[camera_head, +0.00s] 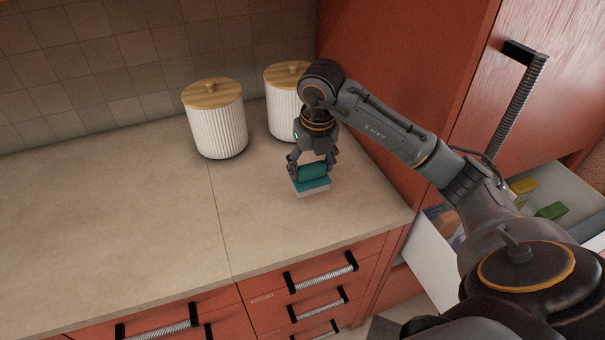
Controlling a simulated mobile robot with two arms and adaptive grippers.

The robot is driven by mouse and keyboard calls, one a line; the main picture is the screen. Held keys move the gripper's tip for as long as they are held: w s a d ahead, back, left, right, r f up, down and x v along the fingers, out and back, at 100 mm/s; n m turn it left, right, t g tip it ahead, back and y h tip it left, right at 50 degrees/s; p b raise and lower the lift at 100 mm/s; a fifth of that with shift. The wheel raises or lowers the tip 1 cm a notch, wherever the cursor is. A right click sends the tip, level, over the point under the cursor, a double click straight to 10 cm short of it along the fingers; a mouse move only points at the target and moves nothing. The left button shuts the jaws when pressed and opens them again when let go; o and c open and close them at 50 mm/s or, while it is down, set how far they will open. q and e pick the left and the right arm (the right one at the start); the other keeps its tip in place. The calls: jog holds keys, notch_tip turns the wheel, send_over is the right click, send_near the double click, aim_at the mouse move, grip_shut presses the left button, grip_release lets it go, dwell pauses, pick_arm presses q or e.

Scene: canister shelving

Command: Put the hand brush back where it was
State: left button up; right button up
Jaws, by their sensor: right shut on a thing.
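The hand brush (312,184) has a teal body and a pale underside. It is at the right part of the beige countertop (110,225), in front of the canisters. My right gripper (313,168) points down and is shut on the brush from above. The brush looks to be at or just above the counter; I cannot tell whether it touches. My left gripper is not in view.
Two white ribbed canisters with wooden lids, one on the left (216,125) and one on the right (280,105), stand behind the brush. A red cabinet (405,50) rises at right. An open drawer (432,260) holds several items, including a green one (551,211). The left counter is clear.

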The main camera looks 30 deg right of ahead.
aim_at(303, 180)
jog(key=shift+w+a+f, duration=0.2)
jog(key=shift+w+f, duration=0.65)
jog(key=shift+f, duration=0.25)
jog(key=f+p, duration=0.2)
jog(key=f, duration=0.1)
jog(key=shift+w+a, duration=0.15)
jog(key=shift+w, duration=0.2)
jog(key=shift+f, duration=0.45)
jog(key=shift+f, duration=0.15)
jog(key=o, duration=1)
